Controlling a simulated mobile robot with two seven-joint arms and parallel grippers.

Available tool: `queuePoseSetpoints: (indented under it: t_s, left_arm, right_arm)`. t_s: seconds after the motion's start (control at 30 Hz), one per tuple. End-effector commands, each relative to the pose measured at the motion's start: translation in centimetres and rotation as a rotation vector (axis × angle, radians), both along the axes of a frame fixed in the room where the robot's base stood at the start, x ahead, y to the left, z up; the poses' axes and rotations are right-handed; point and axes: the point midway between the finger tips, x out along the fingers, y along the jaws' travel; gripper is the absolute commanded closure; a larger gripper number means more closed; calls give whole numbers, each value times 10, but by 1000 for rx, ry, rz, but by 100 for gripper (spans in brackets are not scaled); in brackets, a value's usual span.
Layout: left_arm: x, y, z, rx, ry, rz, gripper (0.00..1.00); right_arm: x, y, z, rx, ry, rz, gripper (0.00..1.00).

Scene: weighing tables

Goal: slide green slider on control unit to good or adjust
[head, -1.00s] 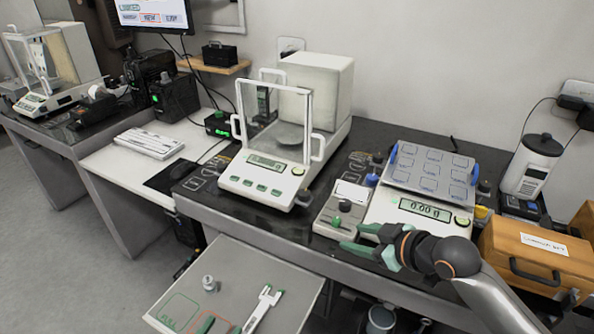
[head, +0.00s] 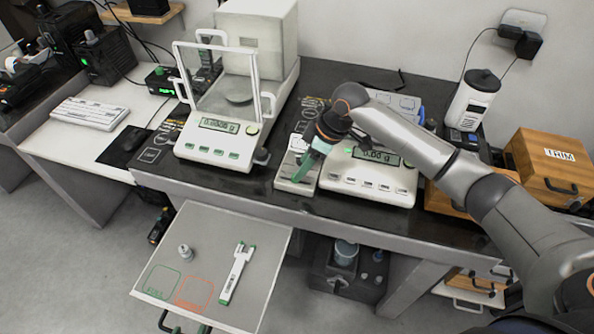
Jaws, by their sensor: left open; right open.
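The control unit (head: 284,182), a small light box, stands on the dark table just left of the flat balance (head: 345,188). My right gripper (head: 301,172) reaches in from the right and points down over the control unit. Its green fingers are open, low over the unit's top. The green slider cannot be told apart from the green fingers, and the unit's right part is covered. I cannot tell whether the fingers touch it. My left gripper (head: 188,325) shows only partly at the bottom edge, by the front of the grey tray, open and empty.
A balance with a glass draft shield (head: 212,153) stands close left of the control unit. A wooden box (head: 545,165) and a white canister (head: 473,100) stand at the right. The grey tray (head: 215,227) in front holds a small weight (head: 185,253) and a white-green tool (head: 237,272).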

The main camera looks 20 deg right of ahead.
Motion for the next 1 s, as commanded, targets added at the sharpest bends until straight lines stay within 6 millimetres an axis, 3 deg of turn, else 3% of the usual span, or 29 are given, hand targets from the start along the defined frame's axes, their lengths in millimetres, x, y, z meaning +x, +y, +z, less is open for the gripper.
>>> queuePoseSetpoints:
  t_s: [0.23,0.63,1.0]
  left_arm:
    - [0,0,-1,0,-2,-1,41]
    - [1,0,-1,0,-3,-1,41]
    - [1,0,-1,0,-3,-1,41]
  right_arm:
    - [8,11,-33,1,0,-1,45]
    - [9,14,-40,0,-2,1,45]
    - [9,14,-40,0,-2,1,86]
